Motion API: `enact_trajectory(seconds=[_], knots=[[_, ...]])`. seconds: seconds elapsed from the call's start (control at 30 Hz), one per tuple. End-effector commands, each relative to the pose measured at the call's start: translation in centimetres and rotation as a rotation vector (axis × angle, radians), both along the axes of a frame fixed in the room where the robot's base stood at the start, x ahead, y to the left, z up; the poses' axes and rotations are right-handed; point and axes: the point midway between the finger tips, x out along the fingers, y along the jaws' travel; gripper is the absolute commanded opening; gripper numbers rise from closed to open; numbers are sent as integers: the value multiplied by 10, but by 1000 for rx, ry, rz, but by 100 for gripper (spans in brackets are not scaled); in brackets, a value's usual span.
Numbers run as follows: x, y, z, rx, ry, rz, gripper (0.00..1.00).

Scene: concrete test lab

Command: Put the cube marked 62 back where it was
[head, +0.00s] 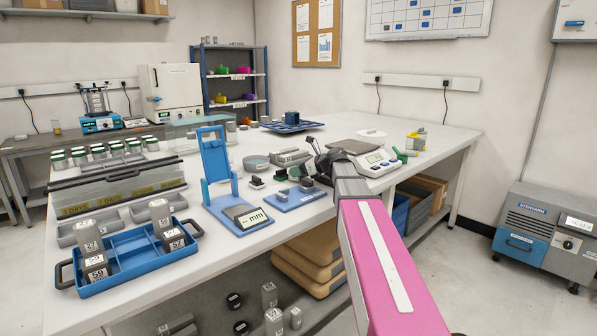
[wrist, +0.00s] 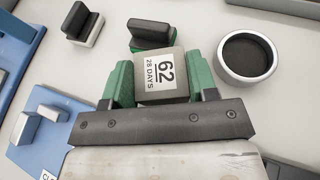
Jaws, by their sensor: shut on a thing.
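The cube marked 62 (wrist: 162,76) is grey, with a white label reading "62 28 DAYS" in the wrist view. My gripper (wrist: 162,84) is shut on it, with a green finger on each side. In the head view my gripper (head: 322,158) is over the middle of the white bench, left of the scale; I cannot make out the cube there. A blue carrier tray (head: 128,262) with dark handles stands at the bench's front left. It holds grey marked cubes at its left (head: 93,262) and right (head: 163,222) ends, with bare blue floor between them.
A blue stand with a display (head: 238,212), a small blue plate (head: 292,199) and a scale (head: 377,160) stand on the bench. The wrist view shows a round dark-lined cup (wrist: 247,57) right of the cube and dark-handled blocks (wrist: 82,22) beyond.

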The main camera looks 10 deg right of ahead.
Motion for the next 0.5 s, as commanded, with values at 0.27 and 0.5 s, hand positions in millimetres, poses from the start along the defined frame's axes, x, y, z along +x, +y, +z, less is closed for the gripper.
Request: enact_trajectory(seconds=[0.27, 0.5], knots=[[0, 0, -2, 1, -1, 0, 17], [0, 0, -4, 0, -1, 0, 78]])
